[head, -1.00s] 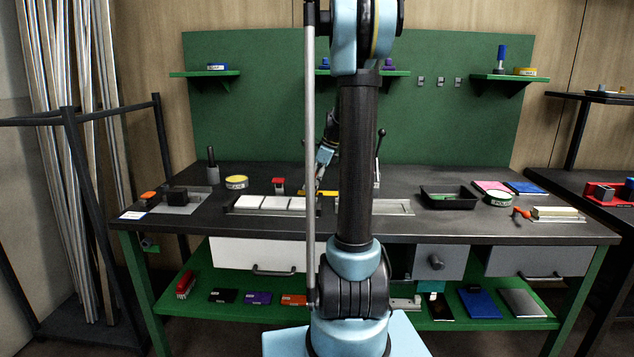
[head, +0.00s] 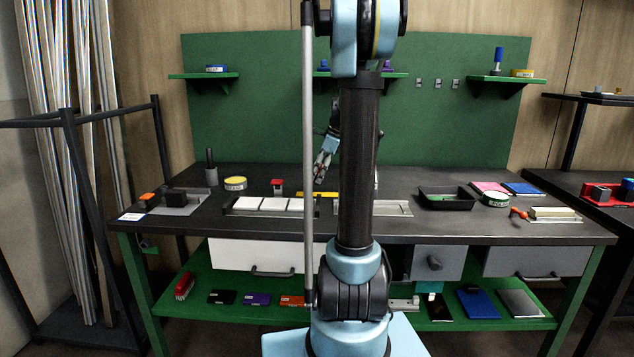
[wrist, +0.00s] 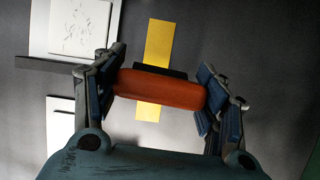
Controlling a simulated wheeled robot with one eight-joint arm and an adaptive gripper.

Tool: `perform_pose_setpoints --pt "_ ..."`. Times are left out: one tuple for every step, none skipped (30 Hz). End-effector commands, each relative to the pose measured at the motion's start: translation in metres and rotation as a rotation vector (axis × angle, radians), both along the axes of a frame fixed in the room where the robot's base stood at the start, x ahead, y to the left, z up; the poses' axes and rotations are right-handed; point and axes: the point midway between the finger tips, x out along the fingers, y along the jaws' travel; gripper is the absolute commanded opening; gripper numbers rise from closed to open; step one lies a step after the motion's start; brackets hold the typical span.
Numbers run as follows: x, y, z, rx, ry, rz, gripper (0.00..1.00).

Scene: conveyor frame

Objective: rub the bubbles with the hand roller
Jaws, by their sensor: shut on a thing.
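In the wrist view, my gripper (wrist: 160,98) is shut on an orange-red rounded bar with a dark edge behind it, apparently part of the hand roller (wrist: 160,88). In the head view, my gripper (head: 322,172) is above the back middle of the bench, partly behind my own arm. A white panel (wrist: 82,25) with fine dark marks, perhaps the bubbles, lies at upper left in the wrist view. The row of white panels (head: 275,204) lies left of my arm in the head view. The bar appears apart from the panels.
A yellow strip (wrist: 160,40) lies flat beneath the held bar. A red-topped block (head: 277,184) and a yellow-topped tin (head: 235,183) stand behind the panels. A black tray (head: 448,200) is to the right. A green-sided tin (head: 496,200) stands farther right.

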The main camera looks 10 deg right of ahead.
Motion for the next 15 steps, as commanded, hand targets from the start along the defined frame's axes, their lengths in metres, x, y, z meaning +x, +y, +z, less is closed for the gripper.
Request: perform_pose_setpoints --pt "0.0 0.0 0.005 0.0 0.0 0.0 0.4" --pt "0.0 0.0 0.008 0.0 0.0 0.0 0.4" --pt "0.0 0.0 0.011 0.0 0.0 0.0 0.4" --pt "0.0 0.0 0.014 0.0 0.0 0.0 0.4" --pt "0.0 0.0 0.017 0.0 0.0 0.0 0.4" --pt "0.0 0.001 0.021 0.0 0.0 0.001 0.4" --pt "0.0 0.001 0.023 0.0 0.0 0.001 0.4" --pt "0.0 0.001 0.026 0.0 0.0 0.001 0.4" --pt "0.0 0.001 0.029 0.0 0.0 0.001 0.4" --pt "0.0 0.001 0.032 0.0 0.0 0.001 0.4" --pt "0.0 0.001 0.033 0.0 0.0 0.001 0.4" --pt "0.0 0.001 0.036 0.0 0.0 0.001 0.4" --pt "0.0 0.001 0.037 0.0 0.0 0.001 0.4" --pt "0.0 0.001 0.038 0.0 0.0 0.001 0.4" --pt "0.0 0.001 0.039 0.0 0.0 0.001 0.4"
